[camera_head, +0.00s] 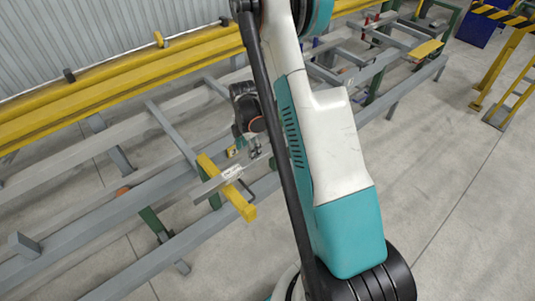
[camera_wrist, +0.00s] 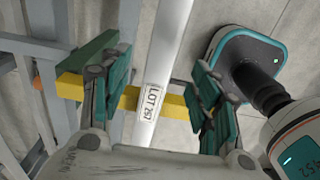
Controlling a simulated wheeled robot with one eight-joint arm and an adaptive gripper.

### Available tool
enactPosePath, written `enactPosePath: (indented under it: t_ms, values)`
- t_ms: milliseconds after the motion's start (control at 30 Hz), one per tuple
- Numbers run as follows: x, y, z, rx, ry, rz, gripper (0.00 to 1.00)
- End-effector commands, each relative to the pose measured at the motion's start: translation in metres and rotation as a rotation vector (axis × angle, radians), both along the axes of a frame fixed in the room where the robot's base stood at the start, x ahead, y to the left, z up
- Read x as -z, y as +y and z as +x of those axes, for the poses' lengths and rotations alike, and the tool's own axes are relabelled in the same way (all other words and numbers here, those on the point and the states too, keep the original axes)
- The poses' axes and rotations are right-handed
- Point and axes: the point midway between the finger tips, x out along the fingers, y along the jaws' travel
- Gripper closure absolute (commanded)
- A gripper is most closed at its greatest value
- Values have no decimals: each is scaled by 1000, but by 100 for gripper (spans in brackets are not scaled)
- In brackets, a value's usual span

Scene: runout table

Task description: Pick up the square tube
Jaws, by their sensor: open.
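The square tube (camera_wrist: 170,40) is a long pale bar with a "LOT 257" label, running up and down through the wrist view. It crosses over a yellow support arm (camera_wrist: 72,86). My gripper (camera_wrist: 158,95) is open, with its teal-sided fingers on either side of the tube and a visible gap to it on both sides. In the head view the tube (camera_head: 207,187) lies across the yellow arm (camera_head: 241,203) with its white label showing. There my gripper (camera_head: 253,148) is just above the tube, and my arm hides its right-hand stretch.
Grey rails (camera_head: 70,238) of the runout table run diagonally around the tube, with posts standing up. A thick yellow beam (camera_head: 120,85) runs along the back by the corrugated wall. Open concrete floor (camera_head: 445,190) lies at right, with a yellow guard frame (camera_head: 500,75) beyond.

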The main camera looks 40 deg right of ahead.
Motion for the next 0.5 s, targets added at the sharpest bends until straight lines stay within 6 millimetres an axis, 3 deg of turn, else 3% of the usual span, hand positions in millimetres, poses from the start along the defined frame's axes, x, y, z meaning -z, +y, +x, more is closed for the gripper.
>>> enactPosePath:
  t_ms: [100,367,500]
  values:
    - [17,0,0,0,0,0,43]
    - [30,0,0,1,-1,0,43]
    - [48,-1,-2,1,-1,0,43]
